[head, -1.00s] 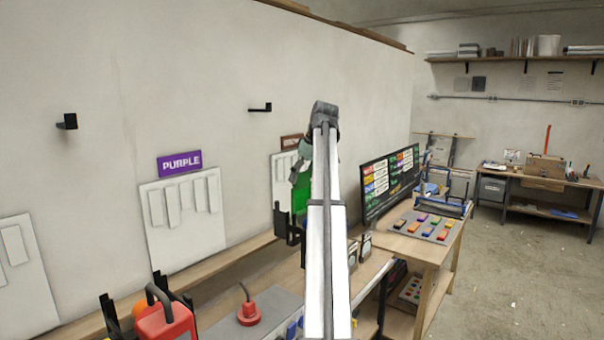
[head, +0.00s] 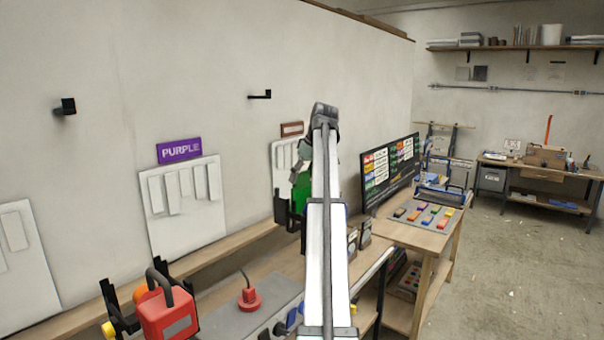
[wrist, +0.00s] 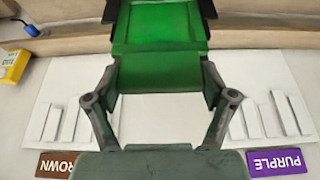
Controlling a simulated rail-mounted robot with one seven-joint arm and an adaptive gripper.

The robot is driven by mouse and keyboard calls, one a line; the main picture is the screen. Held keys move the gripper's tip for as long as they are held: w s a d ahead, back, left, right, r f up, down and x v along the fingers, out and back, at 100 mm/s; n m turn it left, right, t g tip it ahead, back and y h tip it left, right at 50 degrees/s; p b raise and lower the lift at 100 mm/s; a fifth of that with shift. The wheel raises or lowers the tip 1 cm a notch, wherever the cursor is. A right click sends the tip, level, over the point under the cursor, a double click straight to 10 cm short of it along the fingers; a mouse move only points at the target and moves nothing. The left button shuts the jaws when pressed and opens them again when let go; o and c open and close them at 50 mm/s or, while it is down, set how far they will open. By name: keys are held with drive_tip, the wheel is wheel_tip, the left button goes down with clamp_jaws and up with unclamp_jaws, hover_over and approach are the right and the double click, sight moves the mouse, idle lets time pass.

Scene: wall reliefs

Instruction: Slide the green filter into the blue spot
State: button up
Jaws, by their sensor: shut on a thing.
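The green filter (head: 301,196) is at the wall side of the bench, beside a black slotted holder (head: 283,208). In the wrist view the green filter (wrist: 160,28) fills the top middle, with black holder parts at both its upper corners. My gripper (head: 302,160) is above the filter in the head view. In the wrist view my gripper (wrist: 160,85) has its two fingers shut on the filter's near green part. How deep the filter sits in the holder cannot be told. No blue spot can be made out clearly.
A purple sign (head: 179,151) and a brown sign (head: 292,129) hang above white relief panels. A red lantern-like object (head: 168,310) and a red plug (head: 249,298) stand on the bench at left. A screen (head: 389,174) stands at right. Open floor lies at far right.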

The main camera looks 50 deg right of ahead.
sight(303, 182)
drive_tip(key=shift+f+b, duration=0.35)
drive_tip(key=shift+f, duration=1.5)
drive_tip(key=o, duration=1.1)
drive_tip(key=shift+o, duration=0.2)
